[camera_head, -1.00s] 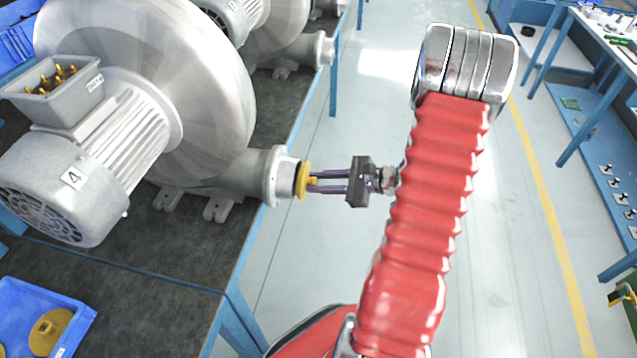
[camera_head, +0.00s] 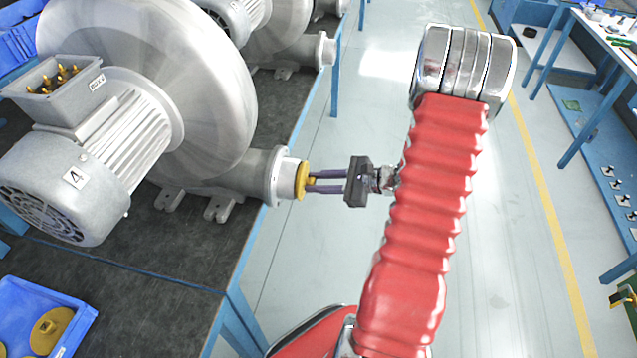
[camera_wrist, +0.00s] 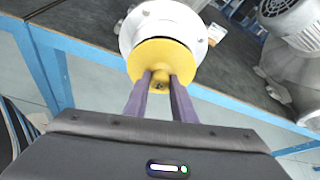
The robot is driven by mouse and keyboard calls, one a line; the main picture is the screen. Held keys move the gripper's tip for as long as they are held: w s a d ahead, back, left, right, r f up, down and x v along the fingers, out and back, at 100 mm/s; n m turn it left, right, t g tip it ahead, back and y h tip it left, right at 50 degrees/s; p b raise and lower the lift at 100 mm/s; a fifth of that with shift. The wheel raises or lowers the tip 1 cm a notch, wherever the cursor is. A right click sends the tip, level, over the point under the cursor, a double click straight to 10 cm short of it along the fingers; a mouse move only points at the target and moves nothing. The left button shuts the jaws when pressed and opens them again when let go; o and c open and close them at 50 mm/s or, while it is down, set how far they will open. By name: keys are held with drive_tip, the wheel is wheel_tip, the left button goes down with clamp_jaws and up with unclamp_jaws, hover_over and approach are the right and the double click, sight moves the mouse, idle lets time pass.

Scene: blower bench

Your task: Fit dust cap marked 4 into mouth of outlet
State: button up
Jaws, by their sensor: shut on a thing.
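The yellow dust cap (camera_head: 302,180) is at the mouth of the outlet (camera_head: 281,176) of the blower marked 4 (camera_head: 75,178). My gripper (camera_head: 314,181) is shut on the cap's knob from the right. In the wrist view the fingers (camera_wrist: 161,82) pinch the knob of the cap (camera_wrist: 147,56), whose disc covers most of the outlet's opening, with the grey flange (camera_wrist: 126,36) showing around its upper side. The cap looks against the flange; how deep it sits is hidden. No number can be read on the cap.
A blue tray (camera_head: 15,318) with another yellow cap (camera_head: 52,326) stands at the lower left. More blowers (camera_head: 318,50) stand further along the dark bench (camera_head: 130,300). A second blue bench (camera_head: 600,130) is at the far right.

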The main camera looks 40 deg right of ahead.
drive_tip(key=shift+w+a, duration=0.4)
idle(1.2)
drive_tip(key=o, duration=1.1)
drive_tip(key=shift+o, duration=0.2)
drive_tip(key=shift+s+d, duration=0.1)
drive_tip(key=v, duration=1.3)
drive_tip(key=shift+s, duration=0.2)
drive_tip(key=shift+d+r, duration=0.1)
drive_tip(key=shift+d, duration=0.05)
